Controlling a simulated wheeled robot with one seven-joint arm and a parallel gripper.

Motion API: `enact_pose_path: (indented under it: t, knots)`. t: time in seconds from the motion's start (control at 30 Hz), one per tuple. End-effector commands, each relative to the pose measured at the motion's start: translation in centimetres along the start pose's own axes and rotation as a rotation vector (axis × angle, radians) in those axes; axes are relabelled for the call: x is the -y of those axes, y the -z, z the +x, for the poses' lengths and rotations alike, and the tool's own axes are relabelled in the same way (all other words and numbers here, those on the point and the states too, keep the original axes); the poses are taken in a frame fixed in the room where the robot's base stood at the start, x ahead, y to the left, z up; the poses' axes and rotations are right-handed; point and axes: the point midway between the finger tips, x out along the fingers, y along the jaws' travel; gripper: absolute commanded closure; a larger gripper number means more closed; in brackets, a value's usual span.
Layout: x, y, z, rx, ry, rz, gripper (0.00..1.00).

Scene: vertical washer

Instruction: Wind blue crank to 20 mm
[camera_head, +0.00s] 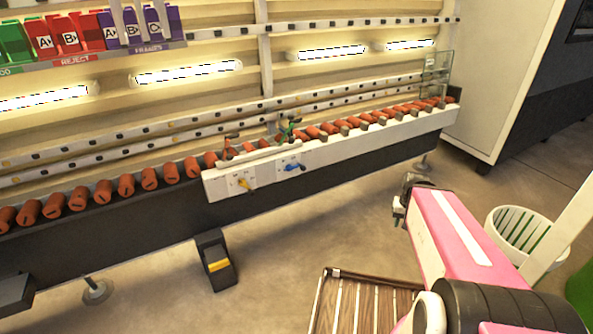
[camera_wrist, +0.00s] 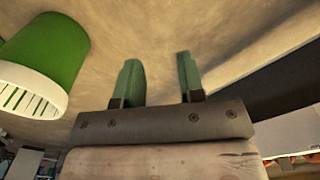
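The blue crank (camera_head: 294,167) sits on the front of a white panel (camera_head: 222,186) along the conveyor's near edge. It lies roughly level, and the marks beside it are too small to read. A yellow crank (camera_head: 244,185) is on the same panel to its left. My gripper (camera_head: 400,206) is to the right of the panel and well apart from both cranks. In the wrist view its two green fingers (camera_wrist: 158,78) are spread, with nothing between them. The blue crank cannot be made out in the wrist view.
Red rollers (camera_head: 126,185) line the conveyor. Red and green small clamps stand above the panel. A black foot pedal (camera_head: 215,262) is on the floor below. A slatted wooden piece (camera_head: 365,300) and a white basket (camera_head: 525,232) are nearby. Floor before the panel is mostly clear.

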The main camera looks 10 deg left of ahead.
Motion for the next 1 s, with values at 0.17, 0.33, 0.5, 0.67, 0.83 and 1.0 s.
enact_pose_path:
  t: [0.17, 0.33, 0.5, 0.67, 0.83, 1.0]
  knots:
    - [0.9, 3.3, 1.4, -0.111, -0.047, -0.168, 0.48]
    - [3.2, 9.1, 3.1, -0.319, -0.164, -0.508, 0.48]
    - [7.3, 15.1, 4.2, -0.550, -0.343, -0.919, 0.48]
    - [12.8, 19.5, 4.5, -0.768, -0.562, -1.315, 0.48]
    - [20.1, 22.3, 4.4, -1.003, -0.849, -1.705, 0.48]
    - [27.6, 22.6, 4.3, -1.240, -1.179, -2.007, 0.48]
